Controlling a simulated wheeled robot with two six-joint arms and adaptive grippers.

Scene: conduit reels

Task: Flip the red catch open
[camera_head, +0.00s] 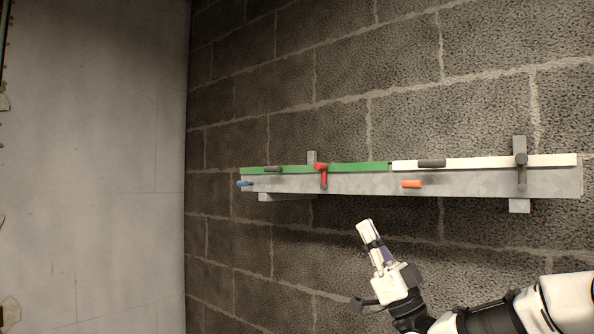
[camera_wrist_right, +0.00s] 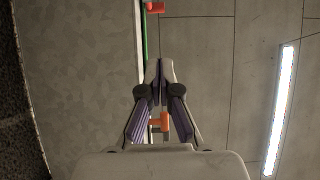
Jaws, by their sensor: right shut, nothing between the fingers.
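The red catch (camera_head: 321,174) sits on the front of a long metal channel on the block wall, across the green cover strip (camera_head: 355,168). Its arm hangs down from a knob at the strip. A red part, seemingly this catch, also shows at the top edge of the right wrist view (camera_wrist_right: 155,8). My right gripper (camera_head: 364,226) is shut and empty, below the channel and to the right of the red catch, clear of it. Its closed fingertips (camera_wrist_right: 160,66) point towards the red part in the wrist view. My left gripper is not in view.
An orange peg (camera_head: 412,184) sticks out of the channel (camera_head: 460,184), right of the red catch. A blue peg (camera_head: 245,183) is at the left end. A dark catch (camera_head: 520,168) crosses the white strip (camera_head: 475,162). Dark handles are on both strips.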

